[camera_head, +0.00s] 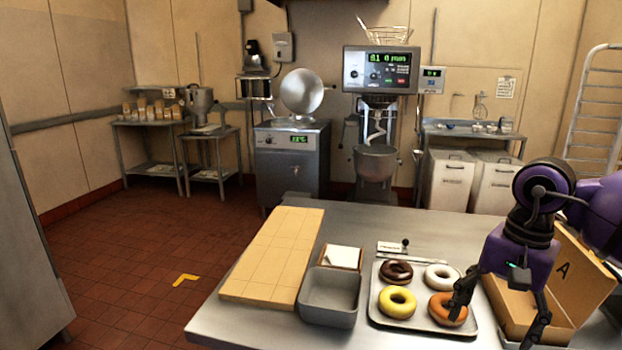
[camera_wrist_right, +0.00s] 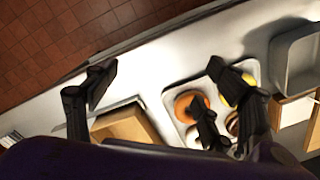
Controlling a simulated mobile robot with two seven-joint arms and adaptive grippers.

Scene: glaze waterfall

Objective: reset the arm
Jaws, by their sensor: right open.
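My right arm comes in from the right in the head view. Its right gripper (camera_head: 498,322) is open and empty, with its fingers spread above the right end of a metal tray (camera_head: 388,320) and the front of a cardboard box (camera_head: 506,303). The tray holds a chocolate donut (camera_head: 396,272), a white donut (camera_head: 441,277), a yellow donut (camera_head: 397,300) and an orange donut (camera_head: 446,309). One finger overlaps the orange donut's edge; I cannot tell whether they touch. The wrist view shows the open fingers (camera_wrist_right: 165,90) too. My left gripper is not in view.
A grey bin (camera_head: 330,297), a small box with white paper (camera_head: 342,257) and a wooden board (camera_head: 274,255) lie left of the tray on the metal table (camera_head: 355,222). The box lid marked A (camera_head: 575,280) stands open at right.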

